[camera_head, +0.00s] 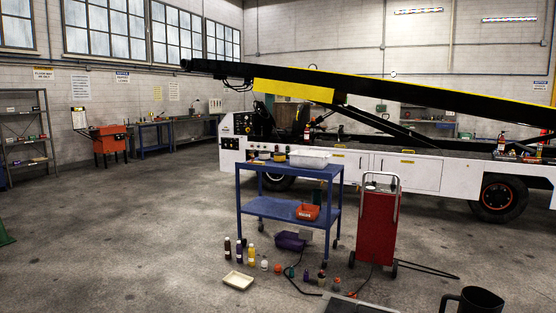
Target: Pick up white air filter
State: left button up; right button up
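I cannot surely pick out the white air filter. A white open bin (310,158) stands on the top shelf of the blue cart (290,209). A small whitish round item (264,265) is on the floor in front of the cart, too small to identify. A cream shallow tray (238,282) lies on the floor to its left. Neither of my grippers shows in the head view.
Bottles (239,251) and small parts are on the floor before the cart, with a purple bin (290,240). A red bin (307,212) is on its lower shelf. A red wheeled unit (377,228) stands right, before the belt loader (408,171). The left floor is mostly clear.

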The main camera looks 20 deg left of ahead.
aim_at(263, 155)
jog(key=j+u, duration=0.3)
jog(key=j, duration=0.15)
jog(key=i+j+u, duration=0.25)
jog(key=j, duration=0.15)
jog(key=i+j+u, duration=0.4)
jog(key=i+j, duration=0.35)
jog(key=j, duration=0.15)
jog(key=i+j+u, duration=0.4)
jog(key=i+j, duration=0.3)
jog(key=i, duration=0.2)
jog(key=i+l+z, duration=0.1)
jog(key=i+z, duration=0.15)
jog(key=i, duration=0.95)
jog(key=i+j+z, duration=0.1)
jog(key=i+z, duration=0.2)
jog(key=i, duration=1.7)
jog(key=i+j, duration=0.15)
jog(key=i, duration=0.6)
jog(key=i+z, duration=0.1)
jog(key=i, duration=0.65)
jog(key=i+j, duration=0.2)
jog(key=i, duration=0.5)
jog(key=i+z, duration=0.9)
jog(key=i+j+z, duration=0.3)
jog(key=i+z, duration=0.15)
jog(key=i+j+z, duration=0.45)
jog(key=k+l, duration=0.05)
